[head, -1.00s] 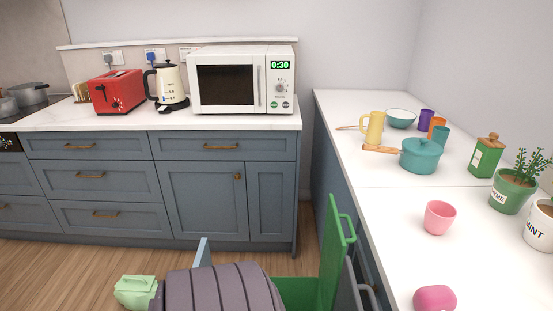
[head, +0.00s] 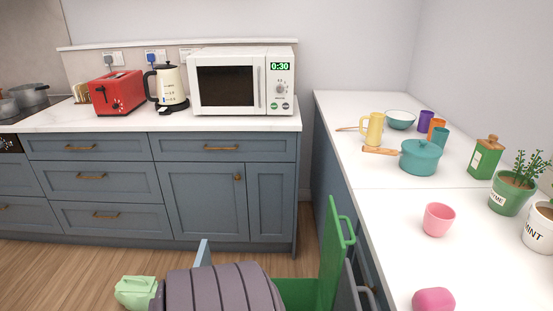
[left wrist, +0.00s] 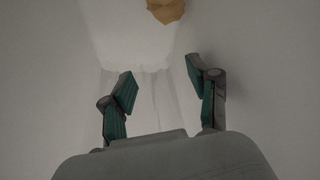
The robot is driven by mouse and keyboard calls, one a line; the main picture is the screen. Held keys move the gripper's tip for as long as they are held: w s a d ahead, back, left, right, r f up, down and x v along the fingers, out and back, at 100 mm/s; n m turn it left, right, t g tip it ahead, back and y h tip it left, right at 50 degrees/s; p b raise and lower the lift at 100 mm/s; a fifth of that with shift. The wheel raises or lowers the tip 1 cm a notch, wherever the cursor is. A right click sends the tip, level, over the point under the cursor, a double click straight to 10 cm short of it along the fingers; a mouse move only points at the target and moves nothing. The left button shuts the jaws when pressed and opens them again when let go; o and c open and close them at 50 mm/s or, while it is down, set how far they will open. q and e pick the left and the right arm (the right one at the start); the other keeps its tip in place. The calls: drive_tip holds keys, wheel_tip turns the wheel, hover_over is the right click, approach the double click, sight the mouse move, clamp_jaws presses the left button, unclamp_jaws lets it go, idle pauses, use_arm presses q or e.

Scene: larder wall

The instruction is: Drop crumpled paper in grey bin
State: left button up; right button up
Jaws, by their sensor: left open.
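In the left wrist view my left gripper (left wrist: 165,103) is open, with teal pads and nothing between its fingers. A brown lump (left wrist: 166,8), which looks like crumpled paper, lies beyond the fingertips at the top edge and is partly cut off. Around them are dim, pale grey surfaces with a brighter patch; I cannot tell if these are the inside of the grey bin. In the head view neither gripper shows. A dark grey ribbed shape (head: 222,290) fills the bottom middle; I cannot tell what it is.
A raised green panel (head: 332,255) with a handle stands right of the ribbed shape. The right counter (head: 385,210) holds a pink cup (head: 438,219), a teal pot (head: 420,156) and plants. Wooden floor (head: 60,275) is clear at left.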

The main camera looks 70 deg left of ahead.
use_arm(q)
drive_tip(key=p+v, duration=0.7)
drive_tip(key=v, duration=0.4)
drive_tip(key=shift+r, duration=0.35)
drive_tip(key=shift+s, duration=0.1)
